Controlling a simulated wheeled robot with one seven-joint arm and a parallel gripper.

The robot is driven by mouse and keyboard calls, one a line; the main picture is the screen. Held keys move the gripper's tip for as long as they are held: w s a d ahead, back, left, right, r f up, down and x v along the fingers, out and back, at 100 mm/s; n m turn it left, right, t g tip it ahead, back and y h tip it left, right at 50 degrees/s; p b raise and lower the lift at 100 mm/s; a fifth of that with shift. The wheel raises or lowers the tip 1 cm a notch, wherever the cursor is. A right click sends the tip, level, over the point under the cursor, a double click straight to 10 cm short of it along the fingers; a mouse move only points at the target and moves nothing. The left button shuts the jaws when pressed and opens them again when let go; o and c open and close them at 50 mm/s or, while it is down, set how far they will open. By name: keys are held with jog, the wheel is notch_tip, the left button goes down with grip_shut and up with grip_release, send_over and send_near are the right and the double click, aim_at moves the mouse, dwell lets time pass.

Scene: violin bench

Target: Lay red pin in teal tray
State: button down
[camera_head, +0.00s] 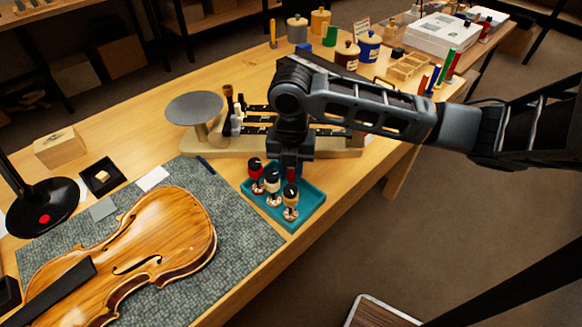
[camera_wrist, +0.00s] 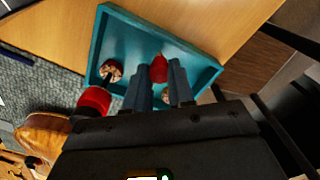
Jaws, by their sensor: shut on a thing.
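The teal tray (camera_head: 311,207) lies at the bench's front edge, right of the grey mat; it also fills the upper part of the wrist view (camera_wrist: 210,76). My gripper (camera_head: 290,166) points down over the tray's back part. Its fingers (camera_wrist: 159,72) are shut on a red piece, the red pin (camera_wrist: 158,67), which shows as a small red patch below the fingers in the head view (camera_head: 291,174). Most of the pin is hidden by the fingers. I cannot tell whether it touches the tray floor.
Several upright pieces stand in or at the tray: one red and black (camera_head: 256,175), one cream (camera_head: 272,184), one tan (camera_head: 290,202). A violin (camera_head: 150,245) lies on the grey mat (camera_head: 240,240). A wooden rack (camera_head: 335,142) and a scale pan (camera_head: 194,108) stand behind.

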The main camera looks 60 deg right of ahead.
aim_at(290, 173)
jog(key=shift+f, duration=0.15)
jog(key=c, duration=1)
grip_release()
jog(key=shift+o, duration=0.2)
notch_tip(290, 173, up, 12)
jog(key=shift+r, duration=0.2)
